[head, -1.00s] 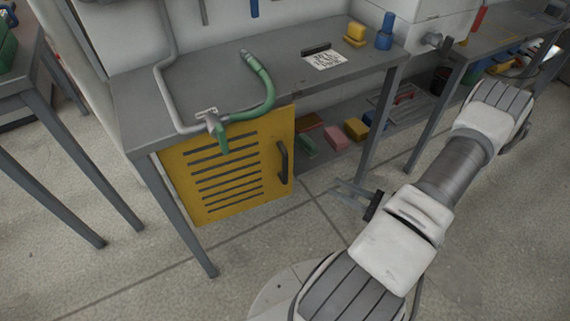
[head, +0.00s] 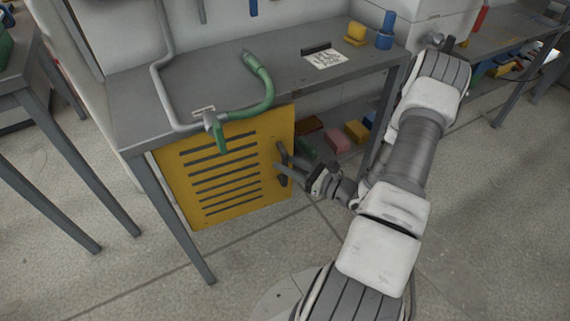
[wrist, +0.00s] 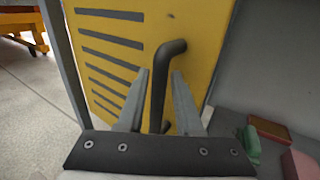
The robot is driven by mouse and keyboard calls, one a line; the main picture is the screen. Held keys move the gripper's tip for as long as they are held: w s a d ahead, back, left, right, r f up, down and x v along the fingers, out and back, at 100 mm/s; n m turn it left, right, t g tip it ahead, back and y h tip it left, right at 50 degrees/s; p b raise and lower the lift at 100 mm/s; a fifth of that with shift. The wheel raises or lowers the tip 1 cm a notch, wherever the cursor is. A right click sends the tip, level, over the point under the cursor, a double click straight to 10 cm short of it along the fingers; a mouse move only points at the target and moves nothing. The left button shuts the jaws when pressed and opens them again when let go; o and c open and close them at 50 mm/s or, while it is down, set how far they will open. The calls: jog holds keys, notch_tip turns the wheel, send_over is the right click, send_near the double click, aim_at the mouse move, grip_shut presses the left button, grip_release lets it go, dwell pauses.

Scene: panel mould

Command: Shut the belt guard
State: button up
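The belt guard (head: 235,175) is a yellow slotted panel below the front of the grey bench. I cannot tell how far it stands from its frame. Its dark upright bar handle (head: 282,152) is near its right edge. In the wrist view the guard (wrist: 197,50) fills the upper middle, and the handle (wrist: 158,95) runs between my fingers. My gripper (head: 281,168) is at the handle, with its fingers apart. In the wrist view my gripper (wrist: 161,76) is open, one finger on each side of the handle, with gaps visible. The fingers hide part of the panel.
A green hose (head: 262,85) and a grey pipe (head: 160,75) lie on the bench (head: 210,70), their ends meeting above the guard. Coloured blocks (head: 337,141) sit on the lower shelf right of the guard. A bench leg (head: 175,220) stands left. Floor in front is clear.

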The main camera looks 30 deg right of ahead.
jog(key=shift+w+a, duration=0.1)
jog(key=shift+w, duration=0.1)
grip_shut()
dwell(1.4)
